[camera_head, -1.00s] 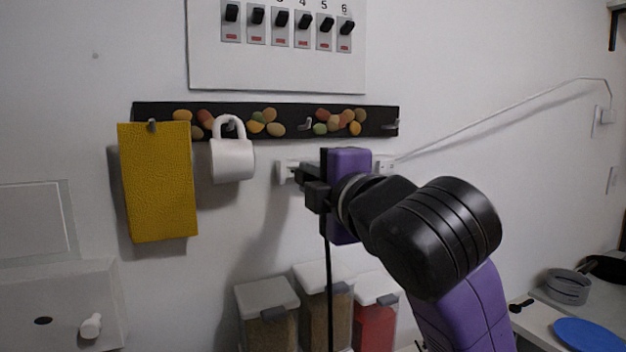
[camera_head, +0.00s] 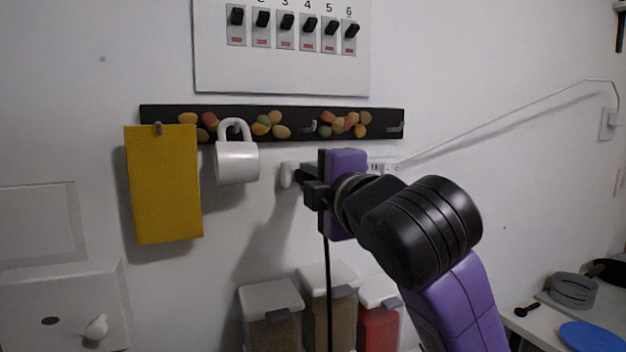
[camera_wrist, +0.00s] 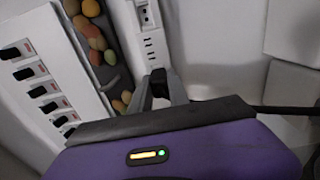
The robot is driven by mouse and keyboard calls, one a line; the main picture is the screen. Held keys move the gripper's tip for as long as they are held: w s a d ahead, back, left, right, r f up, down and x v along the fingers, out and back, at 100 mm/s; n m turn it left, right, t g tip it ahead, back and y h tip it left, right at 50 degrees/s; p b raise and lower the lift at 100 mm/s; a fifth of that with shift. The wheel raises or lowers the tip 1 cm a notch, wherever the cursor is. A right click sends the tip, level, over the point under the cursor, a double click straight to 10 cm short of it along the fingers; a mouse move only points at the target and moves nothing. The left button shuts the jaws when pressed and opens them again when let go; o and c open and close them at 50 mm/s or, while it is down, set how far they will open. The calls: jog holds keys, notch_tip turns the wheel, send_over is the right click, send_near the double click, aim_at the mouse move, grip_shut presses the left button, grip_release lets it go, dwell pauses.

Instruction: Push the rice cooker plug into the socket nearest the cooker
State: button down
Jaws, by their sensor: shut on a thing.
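A white socket strip (camera_head: 376,166) is fixed to the wall under the dark hook rail, partly hidden behind my gripper. In the wrist view the strip (camera_wrist: 150,42) runs up from just beyond the fingertips, with several slots on its face. My gripper (camera_wrist: 160,92) is shut on the black plug (camera_wrist: 159,80), close to the strip's near end. Whether the plug touches the strip or sits in a socket I cannot tell. In the head view my gripper (camera_head: 305,182) is at the strip's left part. A black cord (camera_head: 328,280) hangs down below it. The rice cooker is not recognisable in view.
A white mug (camera_head: 236,163) and a yellow cloth (camera_head: 163,190) hang from the rail (camera_head: 300,124) left of my gripper. Lidded spice containers (camera_head: 270,298) stand below. A switch panel (camera_head: 280,70) is above. A white cord (camera_head: 500,115) runs right from the strip.

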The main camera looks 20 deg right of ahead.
jog(key=c, duration=1.2)
grip_release()
jog(key=shift+o, duration=0.2)
jog(key=s, duration=0.8)
notch_tip(320, 180, up, 6)
jog(key=a+m+t+y, duration=0.2)
jog(key=t, duration=0.1)
jog(key=s+d+f+m+t+h, duration=0.1)
jog(key=s+f+m, duration=0.4)
jog(key=f, duration=0.4)
jog(key=s+d+f+m+h, duration=0.2)
jog(key=f+m, duration=0.4)
jog(key=f, duration=0.3)
jog(key=s+d+f+m+t+h, duration=0.1)
jog(key=s+f+m, duration=0.4)
jog(key=f, duration=0.4)
jog(key=s+a+f+g+y, duration=0.2)
jog(key=s+f+g, duration=0.6)
jog(key=s+f, duration=1.5)
jog(key=s+b, duration=0.1)
jog(key=s, duration=0.2)
